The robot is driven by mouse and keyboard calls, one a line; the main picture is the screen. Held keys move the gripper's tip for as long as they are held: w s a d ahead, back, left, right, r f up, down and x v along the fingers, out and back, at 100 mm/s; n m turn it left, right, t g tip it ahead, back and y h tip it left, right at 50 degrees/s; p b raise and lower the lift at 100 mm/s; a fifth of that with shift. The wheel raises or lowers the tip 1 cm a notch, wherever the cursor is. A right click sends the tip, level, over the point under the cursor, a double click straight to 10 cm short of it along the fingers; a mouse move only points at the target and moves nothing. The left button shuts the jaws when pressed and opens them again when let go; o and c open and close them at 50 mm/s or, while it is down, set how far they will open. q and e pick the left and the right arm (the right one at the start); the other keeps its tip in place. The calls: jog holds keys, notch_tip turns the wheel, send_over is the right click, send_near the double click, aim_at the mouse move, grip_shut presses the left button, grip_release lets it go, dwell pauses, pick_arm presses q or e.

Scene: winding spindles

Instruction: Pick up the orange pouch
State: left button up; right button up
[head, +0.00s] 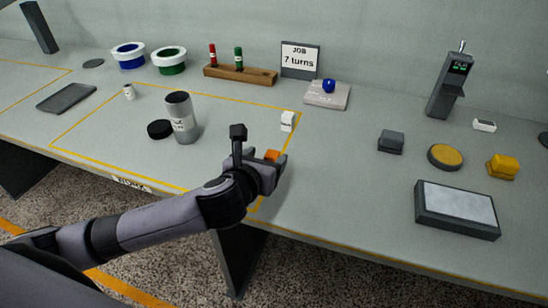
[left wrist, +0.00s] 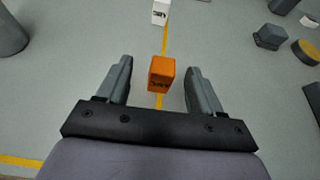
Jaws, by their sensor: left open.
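The orange pouch (left wrist: 161,74) is a small block-like packet with dark print, standing on the table on the yellow line. In the left wrist view it lies between the two fingers of my left gripper (left wrist: 159,85), with a gap on either side. The fingers are open and do not touch it. In the head view my left gripper (head: 262,160) is low over the table, and only the top of the orange pouch (head: 272,155) shows beside it. The rest of the pouch is hidden by the gripper. My right gripper is not in view.
A white packet (head: 287,121) stands just behind the pouch. A grey canister (head: 181,118) and a black lid (head: 160,129) are to the left. A dark block (head: 391,141), a yellow disc (head: 445,157) and a flat grey-topped box (head: 457,209) are to the right.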

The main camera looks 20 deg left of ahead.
aim_at(272, 155)
pick_arm(q)
jog(key=shift+d+b+x, duration=0.2)
jog(key=shift+b+x, duration=0.15)
jog(key=shift+x, duration=2.5)
jog(key=c, duration=1)
